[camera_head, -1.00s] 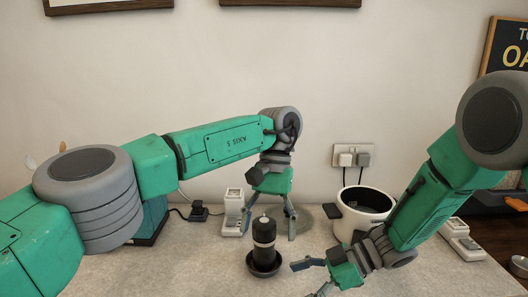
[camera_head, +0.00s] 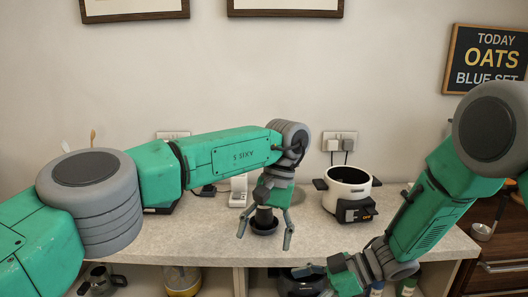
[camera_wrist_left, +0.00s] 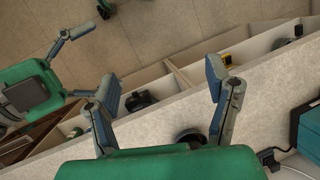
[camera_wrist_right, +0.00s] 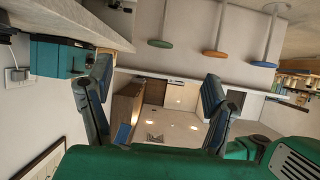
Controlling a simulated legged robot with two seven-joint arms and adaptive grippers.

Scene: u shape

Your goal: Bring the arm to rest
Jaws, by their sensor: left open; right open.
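My left gripper (camera_head: 265,228) is open and empty in the head view, pointing down in front of the counter's near part. Behind it, partly hidden, a dark pepper mill (camera_head: 264,214) stands in a small dark bowl (camera_head: 263,227). In the left wrist view the two fingers are spread wide with nothing between them. My right gripper (camera_head: 318,281) is low in the head view, in front of the counter's edge, and its fingers are partly cut off. In the right wrist view its fingers stand apart with nothing between them.
A white pot (camera_head: 345,197) stands on the counter (camera_head: 310,238) right of my left gripper. A white device (camera_head: 238,190) stands left of it. Open shelves below hold a kettle (camera_head: 101,280) and jars. A sign (camera_head: 487,58) hangs at the right.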

